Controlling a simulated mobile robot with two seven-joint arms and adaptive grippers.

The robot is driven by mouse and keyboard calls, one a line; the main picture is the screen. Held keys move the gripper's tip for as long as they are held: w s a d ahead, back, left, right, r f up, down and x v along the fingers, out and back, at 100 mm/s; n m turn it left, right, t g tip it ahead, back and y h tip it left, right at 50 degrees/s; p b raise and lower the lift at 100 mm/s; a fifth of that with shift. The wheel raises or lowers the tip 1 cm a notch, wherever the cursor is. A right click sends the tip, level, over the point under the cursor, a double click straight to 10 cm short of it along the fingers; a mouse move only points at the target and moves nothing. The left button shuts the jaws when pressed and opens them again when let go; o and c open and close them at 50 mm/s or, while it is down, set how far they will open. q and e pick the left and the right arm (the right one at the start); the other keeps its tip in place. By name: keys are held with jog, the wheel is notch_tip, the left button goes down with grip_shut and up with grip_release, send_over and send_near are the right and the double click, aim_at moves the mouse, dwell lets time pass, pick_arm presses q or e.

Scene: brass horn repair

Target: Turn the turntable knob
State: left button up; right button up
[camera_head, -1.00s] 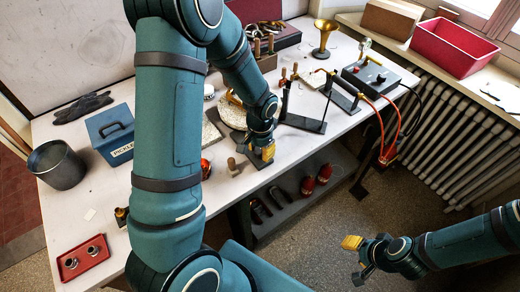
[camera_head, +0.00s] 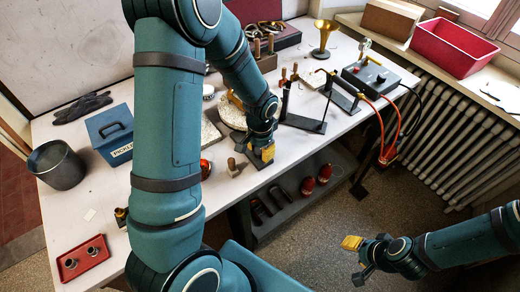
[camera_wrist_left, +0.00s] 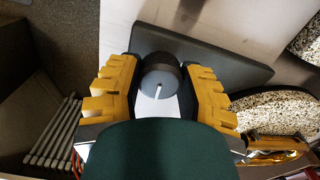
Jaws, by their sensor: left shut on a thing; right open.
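The turntable knob (camera_wrist_left: 160,80) is a dark round knob with a white line on its grey face, in the left wrist view. It sits at the edge of a dark flat plate (camera_wrist_left: 225,66). My left gripper's yellow fingers (camera_wrist_left: 160,88) are on both sides of it and shut on it. In the head view my left gripper (camera_head: 264,153) is at the bench's front edge and hides the knob. The speckled round turntable top (camera_head: 230,114) is just behind, partly hidden by my arm. My right gripper (camera_head: 352,256) is open and empty, off the bench over the floor.
A wooden-handled piece (camera_head: 232,167) stands just left of my left gripper. A black stand (camera_head: 304,123) is to its right, with a control box (camera_head: 371,77) and red cables beyond. A blue pickle box (camera_head: 112,133) and red tray (camera_head: 82,257) are at left.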

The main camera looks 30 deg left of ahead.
pick_arm(q)
jog(key=o, duration=1.2)
jog(key=shift+w+d, duration=0.1)
jog(key=shift+w, duration=0.1)
jog(key=shift+o, duration=0.2)
jog(key=shift+r, duration=0.15)
notch_tip(320, 180, up, 12)
